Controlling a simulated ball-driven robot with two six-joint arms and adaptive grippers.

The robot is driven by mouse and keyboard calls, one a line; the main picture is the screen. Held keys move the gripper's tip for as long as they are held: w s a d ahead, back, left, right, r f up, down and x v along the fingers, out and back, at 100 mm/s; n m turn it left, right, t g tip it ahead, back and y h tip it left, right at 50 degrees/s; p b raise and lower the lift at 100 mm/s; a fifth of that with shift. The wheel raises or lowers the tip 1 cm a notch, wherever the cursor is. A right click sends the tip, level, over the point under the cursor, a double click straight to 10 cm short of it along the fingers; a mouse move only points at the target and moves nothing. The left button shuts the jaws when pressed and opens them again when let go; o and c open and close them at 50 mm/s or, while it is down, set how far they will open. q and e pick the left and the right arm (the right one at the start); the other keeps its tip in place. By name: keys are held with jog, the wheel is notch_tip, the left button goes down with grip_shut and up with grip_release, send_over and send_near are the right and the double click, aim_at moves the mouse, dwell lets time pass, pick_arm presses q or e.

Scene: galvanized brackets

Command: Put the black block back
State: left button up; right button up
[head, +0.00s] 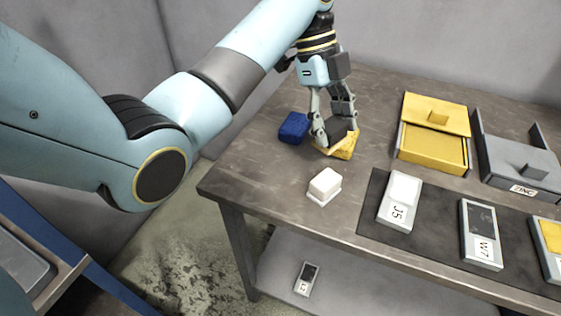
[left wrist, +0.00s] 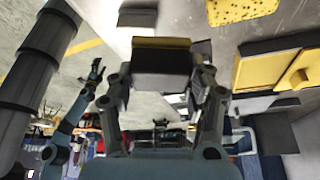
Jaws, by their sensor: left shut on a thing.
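My left gripper (head: 338,130) is shut on a black block (left wrist: 160,62), low over the left part of the table. The block is dark with a yellow strip along one edge in the left wrist view. In the head view the fingers partly hide it, and it overlaps a yellow block (head: 349,147). That speckled yellow block also shows apart from the held block in the left wrist view (left wrist: 240,9). A small gripper on a light blue arm, likely my right one (left wrist: 96,72), shows far off in the left wrist view; its fingers are too small to judge.
A blue block (head: 293,127) and a white block (head: 325,183) stand nearby. A dark mat (head: 375,215) bears trays labelled J5 (head: 396,215) and W7 (head: 482,252). A yellow box (head: 433,150) and a grey ZINC box (head: 505,165) stand behind. Another tray (head: 303,288) lies on the lower shelf.

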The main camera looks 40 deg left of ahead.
pick_arm(q)
jog(key=s+a+f, duration=0.1)
jog(key=s+a, duration=0.1)
jog(key=s+a+f+p, duration=0.1)
jog(key=a+f, duration=0.1)
jog(key=s+a+f, duration=0.1)
jog(key=s, duration=0.1)
jog(key=shift+s+a+f+p, duration=0.2)
jog(key=shift+s+a+p, duration=0.1)
jog(key=shift+s+a, duration=0.1)
jog(key=shift+s+a+f, duration=0.15)
jog(key=shift+a+f, duration=0.05)
jog(key=shift+s+a+f, duration=0.1)
jog(key=shift+f, duration=0.2)
notch_tip(320, 180, down, 4)
jog(key=shift+r, duration=0.15)
pick_arm(e)
jog(key=shift+s+a+r, duration=0.1)
jog(key=shift+a+r, duration=0.1)
jog(key=shift+r, duration=0.4)
jog(key=shift+s+a+r, duration=0.1)
jog(key=shift+a+r, duration=0.1)
jog(key=shift+r, duration=0.4)
jog(key=shift+d, duration=0.1)
pick_arm(q)
jog(key=o, duration=1.1)
pick_arm(e)
jog(key=shift+d, duration=0.1)
